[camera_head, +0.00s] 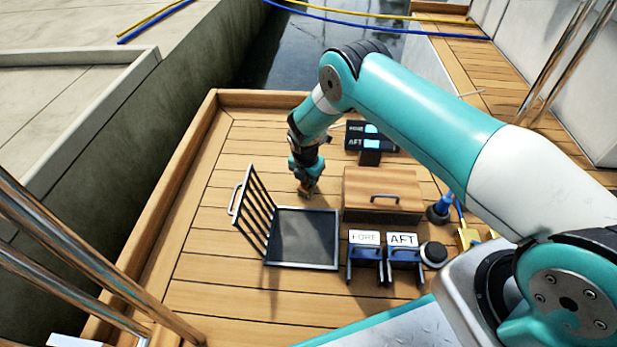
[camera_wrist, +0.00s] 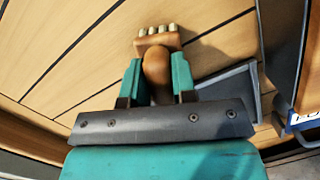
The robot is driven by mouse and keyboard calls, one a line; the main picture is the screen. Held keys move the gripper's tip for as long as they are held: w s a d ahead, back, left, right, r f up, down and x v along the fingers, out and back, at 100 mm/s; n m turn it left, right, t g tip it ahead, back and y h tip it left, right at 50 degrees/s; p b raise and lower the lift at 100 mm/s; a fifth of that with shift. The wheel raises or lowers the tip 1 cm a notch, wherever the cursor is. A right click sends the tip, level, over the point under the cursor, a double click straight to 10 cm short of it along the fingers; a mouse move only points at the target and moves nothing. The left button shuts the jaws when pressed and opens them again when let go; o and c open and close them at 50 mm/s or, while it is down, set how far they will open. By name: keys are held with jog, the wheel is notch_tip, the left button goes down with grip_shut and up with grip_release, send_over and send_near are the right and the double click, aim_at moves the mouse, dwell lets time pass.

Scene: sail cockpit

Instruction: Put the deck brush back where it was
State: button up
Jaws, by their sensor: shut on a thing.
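The deck brush (camera_wrist: 157,64) has a rounded brown wooden body and a block with pale bristles at its far end. My gripper (camera_wrist: 158,80) is shut on it, with a teal finger on each side in the wrist view. In the head view my gripper (camera_head: 306,181) hangs low over the planked deck, behind the dark framed bay and left of the wooden box. The brush (camera_head: 306,191) shows there only as a small brown piece under the fingers. I cannot tell whether it touches the deck.
A dark framed bay (camera_head: 305,238) with a raised slatted grate (camera_head: 258,208) lies in front. A wooden box (camera_head: 383,190) with a handle stands to the right. Dark labelled blocks (camera_head: 369,143) stand behind. Left deck planks are clear.

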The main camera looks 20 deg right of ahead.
jog(key=o, duration=0.9)
jog(key=shift+f, duration=0.15)
jog(key=s+a+r+m+p, duration=0.1)
jog(key=r+p, duration=0.1)
jog(key=r, duration=0.6)
jog(key=s+a+r+m+y+p, duration=0.1)
jog(key=r+m+p, duration=0.15)
jog(key=r, duration=0.55)
jog(key=s+a+r+m+p, duration=0.1)
jog(key=a+r+p, duration=0.15)
jog(key=r, duration=0.55)
jog(key=s+a+r+m+y, duration=0.1)
jog(key=s+r+m, duration=0.25)
jog(key=r, duration=0.45)
jog(key=s+r+m+y, duration=0.1)
jog(key=s+r+m, duration=0.1)
jog(key=s+r, duration=0.45)
jog(key=s+r+m+y, duration=0.1)
jog(key=s+r+m, duration=0.4)
jog(key=s, duration=0.6)
jog(key=s+r+m+g+y, duration=0.1)
jog(key=s+r+m, duration=0.4)
jog(key=s+r, duration=0.3)
jog(key=s, duration=0.4)
jog(key=shift+s+d, duration=0.2)
jog(key=shift+d, duration=0.2)
jog(key=shift+r, duration=0.15)
